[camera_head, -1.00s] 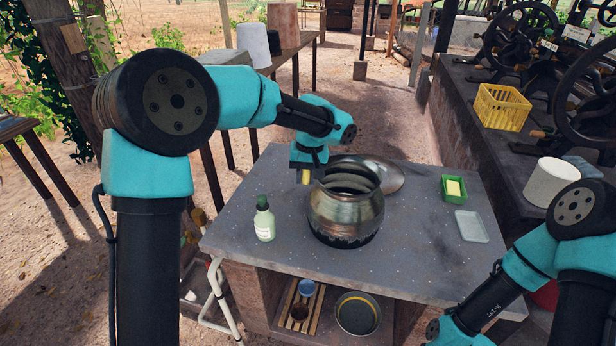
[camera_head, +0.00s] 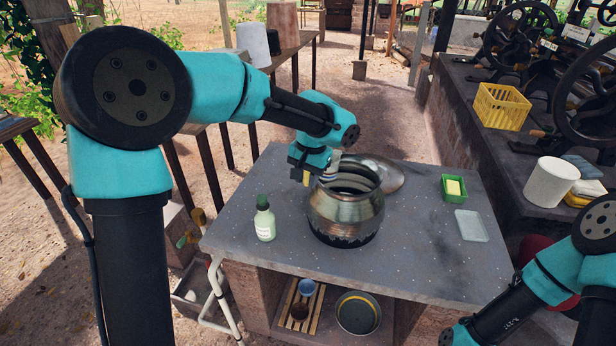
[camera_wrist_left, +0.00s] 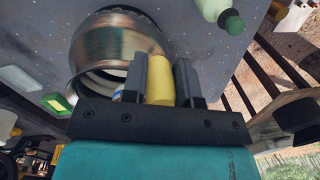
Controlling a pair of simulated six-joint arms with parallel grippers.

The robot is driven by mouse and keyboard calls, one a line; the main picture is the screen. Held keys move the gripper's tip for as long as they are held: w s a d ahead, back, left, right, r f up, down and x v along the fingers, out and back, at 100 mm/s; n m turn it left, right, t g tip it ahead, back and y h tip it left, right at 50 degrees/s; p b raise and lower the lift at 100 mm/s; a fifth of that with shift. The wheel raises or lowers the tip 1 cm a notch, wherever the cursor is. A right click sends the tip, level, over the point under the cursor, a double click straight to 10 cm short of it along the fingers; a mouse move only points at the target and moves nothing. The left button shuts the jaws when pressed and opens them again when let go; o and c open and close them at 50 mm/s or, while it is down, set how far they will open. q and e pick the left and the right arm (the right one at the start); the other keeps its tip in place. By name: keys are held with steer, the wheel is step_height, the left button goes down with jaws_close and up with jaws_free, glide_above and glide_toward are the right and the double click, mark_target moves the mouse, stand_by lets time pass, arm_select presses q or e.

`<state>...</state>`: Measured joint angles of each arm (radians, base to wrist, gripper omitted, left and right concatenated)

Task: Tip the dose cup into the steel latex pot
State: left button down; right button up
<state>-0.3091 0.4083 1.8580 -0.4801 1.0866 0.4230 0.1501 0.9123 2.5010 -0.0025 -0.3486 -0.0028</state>
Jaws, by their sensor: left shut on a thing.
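The round steel latex pot (camera_head: 345,218) stands upright on the grey table, its mouth open upward. In the left wrist view the pot (camera_wrist_left: 108,45) lies beyond and to the left of the fingers. My left gripper (camera_head: 308,178) is at the pot's left rim, tilted. It is shut on the yellow dose cup (camera_wrist_left: 159,80), which sits between the two dark fingers in the left wrist view. In the head view only a small yellow part of the cup shows. Its mouth and contents are hidden. My right gripper is out of view at the bottom right.
A green-capped bottle (camera_head: 264,218) stands left of the pot. A round metal lid (camera_head: 385,175) lies behind it. The front right of the table is clear.

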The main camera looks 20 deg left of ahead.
arm_select(q)
steer(key=shift+g, duration=0.3)
steer(key=shift+g+y, duration=0.4)
steer(key=shift+g, duration=0.2)
steer(key=shift+r+g+y, duration=0.15)
steer(key=shift+g+y, duration=0.15)
steer(key=shift+g, duration=0.3)
steer(key=shift+w+d+r+g+y, duration=0.15)
steer(key=shift+r+g+y, duration=0.2)
steer(key=shift+r+g, duration=0.25)
steer(key=shift+w+r+g+y, duration=0.15)
steer(key=shift+r+g+y, duration=0.25)
steer(key=shift+g, duration=0.3)
